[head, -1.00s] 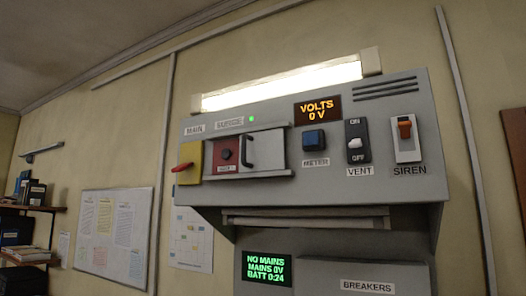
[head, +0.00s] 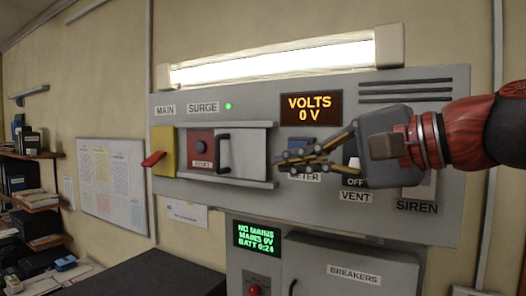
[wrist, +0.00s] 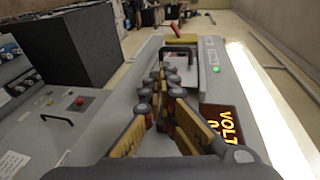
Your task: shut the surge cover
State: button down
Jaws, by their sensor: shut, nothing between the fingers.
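The surge cover (head: 247,154) is a pale grey sliding plate with a black upright handle (head: 223,154). It sits at the right part of its rails and leaves the red reset button (head: 201,146) under the SURGE label uncovered. My gripper (head: 281,162) is shut and empty. In the head view its fingertips appear just right of the cover's right end, in front of the METER switch. In the wrist view my gripper (wrist: 166,72) points along the panel towards the cover; the fingers hide part of the cover area there.
The yellow MAIN switch plate with its red lever (head: 153,159) is left of the cover. The blue METER button (head: 302,146) and VENT switch are partly behind my gripper; the SIREN switch is hidden. The BREAKERS box (head: 350,255) juts out below.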

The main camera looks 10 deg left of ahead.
aim_at(221, 169)
jog(key=p+x, duration=0.1)
jog(key=x, duration=0.3)
jog(key=p+x, duration=0.1)
jog(key=x, duration=0.4)
jog(key=p+x, duration=0.1)
jog(key=x, duration=0.4)
jog(key=shift+r+p, duration=0.3)
jog(key=shift+p, duration=0.05)
jog(key=shift+a, duration=0.1)
jog(key=w+a, duration=0.1)
jog(key=a, duration=0.2)
jog(key=w+a+p, duration=0.1)
jog(key=w+a, duration=0.1)
jog(key=a, duration=0.2)
jog(key=w+a+p, duration=0.1)
jog(key=a, duration=0.2)
jog(key=shift+w+a+r, duration=0.1)
jog(key=shift+w+a, duration=0.1)
jog(key=shift+a, duration=0.1)
jog(key=shift+d, duration=0.1)
